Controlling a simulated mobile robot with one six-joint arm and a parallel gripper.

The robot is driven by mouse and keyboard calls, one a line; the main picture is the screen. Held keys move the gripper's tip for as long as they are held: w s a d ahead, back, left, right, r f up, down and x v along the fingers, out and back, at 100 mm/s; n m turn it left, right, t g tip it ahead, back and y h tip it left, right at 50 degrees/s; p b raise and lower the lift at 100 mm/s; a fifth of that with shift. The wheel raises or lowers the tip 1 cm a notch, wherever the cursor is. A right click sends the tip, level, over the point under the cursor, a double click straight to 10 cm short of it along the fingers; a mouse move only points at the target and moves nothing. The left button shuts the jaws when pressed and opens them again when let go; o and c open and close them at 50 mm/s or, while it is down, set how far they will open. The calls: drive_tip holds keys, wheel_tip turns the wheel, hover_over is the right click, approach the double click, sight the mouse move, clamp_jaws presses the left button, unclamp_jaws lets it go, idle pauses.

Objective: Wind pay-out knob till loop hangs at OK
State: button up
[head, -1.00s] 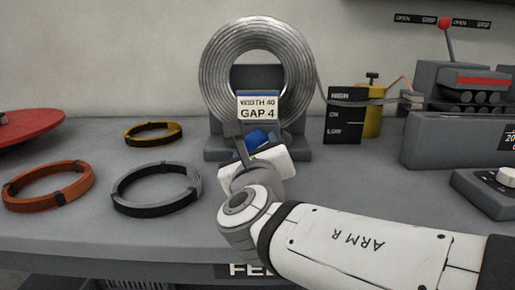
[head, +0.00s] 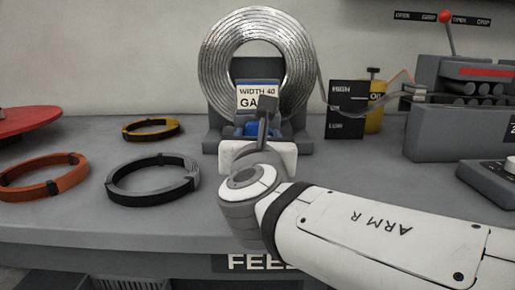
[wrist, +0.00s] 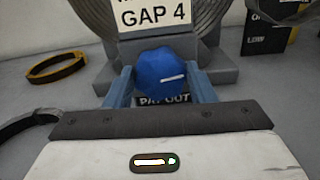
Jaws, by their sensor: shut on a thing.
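The blue pay-out knob (wrist: 168,74) sits between my gripper's two blue fingers (wrist: 162,88) in the wrist view, above a PAY OUT label. My gripper is shut on it. In the head view the knob (head: 251,128) is partly hidden behind my wrist. The metal coil (head: 220,60) stands upright above it with a WIDTH 40 GAP card. The strip loop (head: 346,113) sags from the coil's right across the black HIGH/OK/LOW board (head: 346,95). Its low part crosses the middle of the board, between HIGH and LOW, and covers the OK mark.
Orange (head: 42,178), grey-black (head: 152,180) and yellow (head: 151,129) rings lie on the bench at left. A yellow oil can (head: 375,118) stands behind the board. The roller machine (head: 455,130) with a red-knobbed lever (head: 446,17) is at right.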

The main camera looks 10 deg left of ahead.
drive_tip(key=m, duration=0.5)
drive_tip(key=shift+d+f, duration=0.1)
drive_tip(key=shift+d, duration=0.05)
drive_tip(key=shift+m, duration=0.4)
drive_tip(key=o, duration=1)
drive_tip(key=shift+s, duration=0.35)
drive_tip(key=p+v, duration=0.2)
drive_tip(key=v, duration=0.4)
drive_tip(key=shift+s+d, duration=0.15)
drive_tip(key=shift+s, duration=0.4)
